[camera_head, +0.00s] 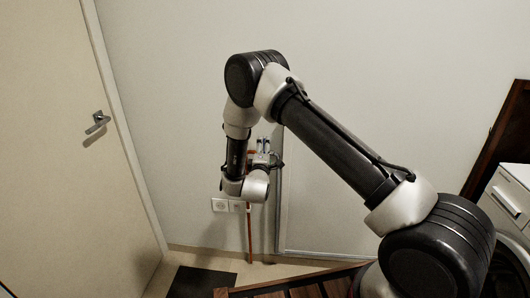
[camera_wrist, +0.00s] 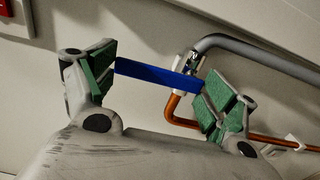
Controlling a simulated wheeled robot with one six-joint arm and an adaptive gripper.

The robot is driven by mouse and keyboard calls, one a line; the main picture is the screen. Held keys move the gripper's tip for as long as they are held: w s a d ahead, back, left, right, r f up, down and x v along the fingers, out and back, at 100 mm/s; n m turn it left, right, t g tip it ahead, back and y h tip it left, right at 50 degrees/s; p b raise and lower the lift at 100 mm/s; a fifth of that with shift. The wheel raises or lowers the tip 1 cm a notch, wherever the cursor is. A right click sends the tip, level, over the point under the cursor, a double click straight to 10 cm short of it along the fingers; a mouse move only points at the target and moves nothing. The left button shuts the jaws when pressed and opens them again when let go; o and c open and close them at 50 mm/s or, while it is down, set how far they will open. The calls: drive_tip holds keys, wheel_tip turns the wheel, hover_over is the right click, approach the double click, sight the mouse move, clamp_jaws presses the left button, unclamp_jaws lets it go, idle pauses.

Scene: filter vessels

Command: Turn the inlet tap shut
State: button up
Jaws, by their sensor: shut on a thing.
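In the wrist view, a flat blue tap handle (camera_wrist: 155,74) spans the gap between the green pads of my gripper (camera_wrist: 160,84). My gripper is shut on it, with one end at each finger. The handle's right end reaches a small metal valve (camera_wrist: 194,60) on the pipework, partly hidden behind the right finger. In the head view, my wrist covers most of the fittings on the wall, and the fingers are too small to make out clearly there. No label marks the tap as the inlet.
A copper pipe (camera_wrist: 174,108) and a grey pipe (camera_wrist: 250,46) run close behind the right finger. A red item (camera_wrist: 5,9) is at the upper left. In the head view, wall sockets (camera_head: 220,205) sit below my wrist, a door (camera_head: 60,160) stands left and a white appliance (camera_head: 508,195) right.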

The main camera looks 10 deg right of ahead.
drive_tip(key=o, duration=1.3)
drive_tip(key=shift+s, duration=0.1)
drive_tip(key=v, duration=1.1)
drive_tip(key=shift+s+a, duration=0.15)
drive_tip(key=shift+s, duration=0.2)
